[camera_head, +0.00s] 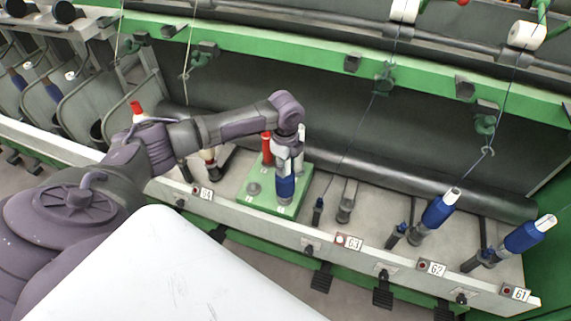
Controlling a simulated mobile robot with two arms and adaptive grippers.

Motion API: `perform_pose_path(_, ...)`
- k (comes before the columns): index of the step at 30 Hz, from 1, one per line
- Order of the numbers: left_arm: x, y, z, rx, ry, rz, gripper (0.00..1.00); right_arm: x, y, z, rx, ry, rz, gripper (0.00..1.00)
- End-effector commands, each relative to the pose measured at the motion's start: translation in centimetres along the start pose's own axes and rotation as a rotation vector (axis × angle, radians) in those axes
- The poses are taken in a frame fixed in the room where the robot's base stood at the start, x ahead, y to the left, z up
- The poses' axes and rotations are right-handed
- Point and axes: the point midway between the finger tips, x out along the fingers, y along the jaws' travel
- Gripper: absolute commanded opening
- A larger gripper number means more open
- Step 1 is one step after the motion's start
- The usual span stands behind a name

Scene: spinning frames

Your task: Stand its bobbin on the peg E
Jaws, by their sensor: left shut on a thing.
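My left gripper (289,158) points down and is shut on a blue bobbin (286,187). The bobbin is close to upright, over the front right part of a green board (265,207). I cannot tell whether its lower end touches the board or sits on a peg. A red bobbin (267,147) stands at the back of the board, partly behind my gripper. A short grey peg (253,189) stands bare at the board's front left. No letter for peg E is readable. My right gripper is not in view.
Blue bobbins (440,207) and (529,234) stand tilted on spindles at the right, by labels 62 (436,268) and 61 (519,293). The spindle (346,207) near label 63 (353,243) is bare. A green rail (300,51) crosses above, with threads hanging down.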

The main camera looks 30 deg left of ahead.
Motion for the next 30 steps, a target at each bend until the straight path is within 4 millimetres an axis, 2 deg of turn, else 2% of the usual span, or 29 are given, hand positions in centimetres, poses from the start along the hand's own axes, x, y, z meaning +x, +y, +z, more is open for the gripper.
perform_pose_path(13,0.34,-0.05,0.04,0.000,0.000,-0.002,0.00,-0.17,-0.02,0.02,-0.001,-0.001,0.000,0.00)
perform_pose_path(14,0.34,-0.04,0.05,0.000,0.000,-0.002,0.37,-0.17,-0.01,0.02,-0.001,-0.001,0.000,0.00)
perform_pose_path(18,0.35,-0.03,0.05,0.000,0.000,-0.001,0.60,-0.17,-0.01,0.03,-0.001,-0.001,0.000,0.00)
perform_pose_path(26,0.41,0.03,0.07,0.000,0.000,0.000,0.61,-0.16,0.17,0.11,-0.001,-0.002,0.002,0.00)
perform_pose_path(30,-0.21,-0.02,0.09,0.000,0.000,0.000,0.61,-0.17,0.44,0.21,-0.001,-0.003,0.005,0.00)
